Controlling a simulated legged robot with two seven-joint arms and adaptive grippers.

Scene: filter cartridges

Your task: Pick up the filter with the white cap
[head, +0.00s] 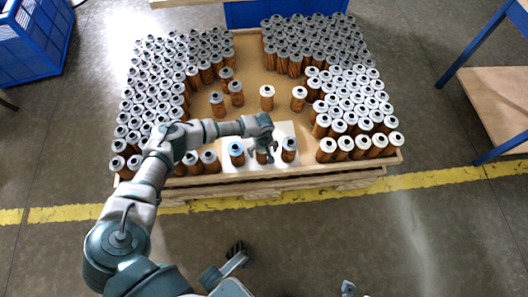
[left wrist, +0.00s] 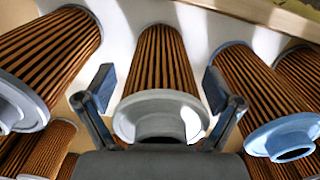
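Three filters with brown pleated bodies stand in a row on a white mat (head: 285,128) at the front of the pallet. The middle filter has a white cap (left wrist: 160,120); in the head view my gripper mostly hides it. The blue-capped filter (head: 236,149) is left of it in the head view and on the right in the left wrist view (left wrist: 282,138). The grey-capped filter (head: 289,146) is on its other side. My left gripper (left wrist: 162,95) is open, its fingers on either side of the white-capped filter, with gaps visible.
Dense blocks of filters stand on the left (head: 150,92), back right (head: 315,38) and right (head: 355,105) of the pallet. A few loose filters, one pale-capped (head: 267,92), stand behind the mat. A blue crate (head: 32,38) is at far left.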

